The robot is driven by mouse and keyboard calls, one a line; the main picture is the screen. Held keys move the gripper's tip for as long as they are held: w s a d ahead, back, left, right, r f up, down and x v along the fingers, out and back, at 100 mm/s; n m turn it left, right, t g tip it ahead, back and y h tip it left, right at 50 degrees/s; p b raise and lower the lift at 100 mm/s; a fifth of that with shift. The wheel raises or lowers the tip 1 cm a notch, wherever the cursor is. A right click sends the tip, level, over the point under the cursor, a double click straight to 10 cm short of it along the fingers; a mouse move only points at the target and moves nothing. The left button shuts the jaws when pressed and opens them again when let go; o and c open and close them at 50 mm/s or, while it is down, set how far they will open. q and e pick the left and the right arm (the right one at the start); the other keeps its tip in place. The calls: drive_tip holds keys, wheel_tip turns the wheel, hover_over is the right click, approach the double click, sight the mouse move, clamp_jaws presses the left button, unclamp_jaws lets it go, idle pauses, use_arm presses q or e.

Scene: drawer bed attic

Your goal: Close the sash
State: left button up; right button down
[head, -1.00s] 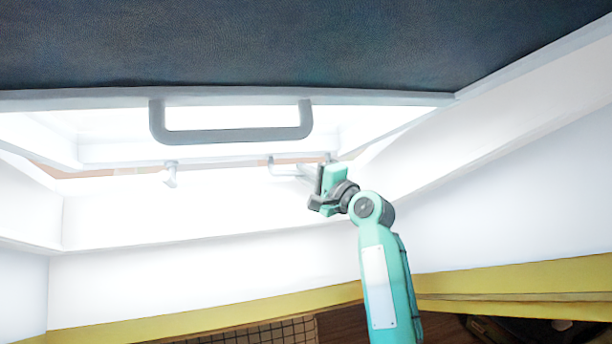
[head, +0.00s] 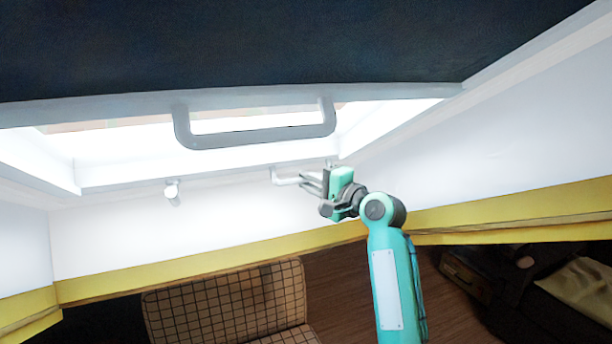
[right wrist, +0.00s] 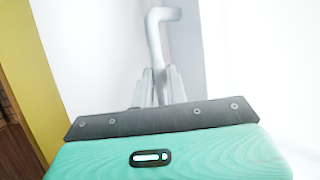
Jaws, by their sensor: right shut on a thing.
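The roof window's sash carries a grey bar handle (head: 255,137) along its pale lower edge (head: 60,112) in the head view. A bright gap shows below that edge. A white bent lever (head: 284,178) sits under the opening at its right, and it also rises in the right wrist view (right wrist: 157,32). My right gripper (head: 318,185) is shut on the lever, and its fingers close around the lever's lower part in the right wrist view (right wrist: 160,90). A short white peg (head: 173,191) stands farther left, untouched. My left gripper is out of view.
A large dark surface (head: 240,50) spans the top. White walls (head: 500,145) edge the opening, with a yellow band (head: 190,270) below. A checked seat (head: 228,302) and brown floor lie lower down; dark furniture (head: 570,285) stands at the right.

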drive_tip(key=shift+f, duration=0.8)
drive_tip(key=c, duration=1.5)
unclamp_jaws()
drive_tip(key=shift+s, duration=0.1)
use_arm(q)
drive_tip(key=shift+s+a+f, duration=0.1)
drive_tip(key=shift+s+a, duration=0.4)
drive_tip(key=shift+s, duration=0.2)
use_arm(e)
drive_tip(key=shift+o, duration=0.5)
drive_tip(key=shift+s+d+r, duration=0.1)
drive_tip(key=shift+d+r, duration=0.05)
drive_tip(key=shift+r, duration=0.05)
drive_tip(key=shift+r, duration=0.1)
